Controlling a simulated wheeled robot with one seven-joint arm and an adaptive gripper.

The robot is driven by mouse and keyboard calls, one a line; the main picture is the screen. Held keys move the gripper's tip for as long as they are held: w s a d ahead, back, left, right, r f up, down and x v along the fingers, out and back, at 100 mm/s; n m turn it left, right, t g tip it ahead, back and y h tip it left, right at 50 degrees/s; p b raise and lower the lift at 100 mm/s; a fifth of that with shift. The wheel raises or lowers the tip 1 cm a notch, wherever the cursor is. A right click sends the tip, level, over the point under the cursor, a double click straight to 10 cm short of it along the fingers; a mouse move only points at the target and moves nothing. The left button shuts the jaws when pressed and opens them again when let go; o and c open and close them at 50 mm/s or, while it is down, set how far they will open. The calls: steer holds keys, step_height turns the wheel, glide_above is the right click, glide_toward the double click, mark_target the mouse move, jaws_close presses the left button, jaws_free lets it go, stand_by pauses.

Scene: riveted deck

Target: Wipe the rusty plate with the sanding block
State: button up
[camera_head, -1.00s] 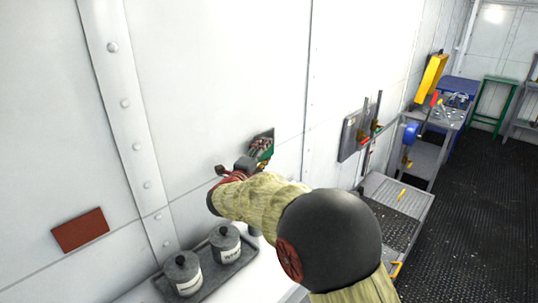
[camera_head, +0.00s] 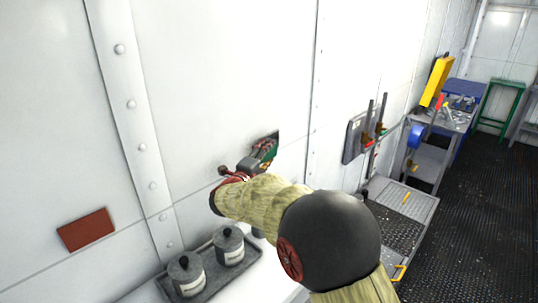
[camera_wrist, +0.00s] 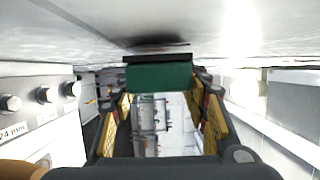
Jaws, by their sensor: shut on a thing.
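The rusty plate (camera_head: 86,229) is a flat red-brown rectangle on the white wall at the left of the head view. My gripper (camera_head: 262,152) is well to the right of it and higher in the picture, close to the wall. It is shut on the sanding block, a green block with a black face (camera_wrist: 160,77), seen between my fingers (camera_wrist: 160,100) in the wrist view. The black face is toward the wall, with a dark shadow on the wall beside it. I cannot tell whether they touch. My arm partly hides the block in the head view.
A grey tray (camera_head: 208,291) with two lidded grey pots (camera_head: 229,246) stands below the wall. A riveted strip (camera_head: 131,104) runs down the wall between plate and gripper. Wall-mounted tools (camera_head: 362,135) and a work table (camera_head: 448,118) are at the right.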

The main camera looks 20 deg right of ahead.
mark_target(274, 148)
steer(key=shift+w+a, duration=0.25)
steer(key=shift+w, duration=0.4)
steer(key=shift+d, duration=0.15)
steer(key=shift+w+d+b, duration=0.25)
steer(key=shift+w+d, duration=0.15)
steer(key=shift+d, duration=0.5)
steer(key=shift+w+d+b, duration=0.25)
steer(key=shift+w+d, duration=0.1)
steer(key=shift+d, duration=0.5)
steer(key=shift+a, duration=0.1)
steer(key=shift+s+a, duration=0.25)
steer(key=shift+a, duration=0.35)
steer(key=shift+s+a, duration=0.3)
steer(key=shift+a, duration=0.35)
steer(key=shift+s+a, duration=0.25)
steer(key=shift+a, duration=0.35)
steer(key=s+d+b, duration=0.2)
steer(key=s, duration=0.3)
steer(key=shift+s+d+b, duration=0.2)
steer(key=shift+s+b, duration=0.05)
steer(key=shift+b, duration=0.05)
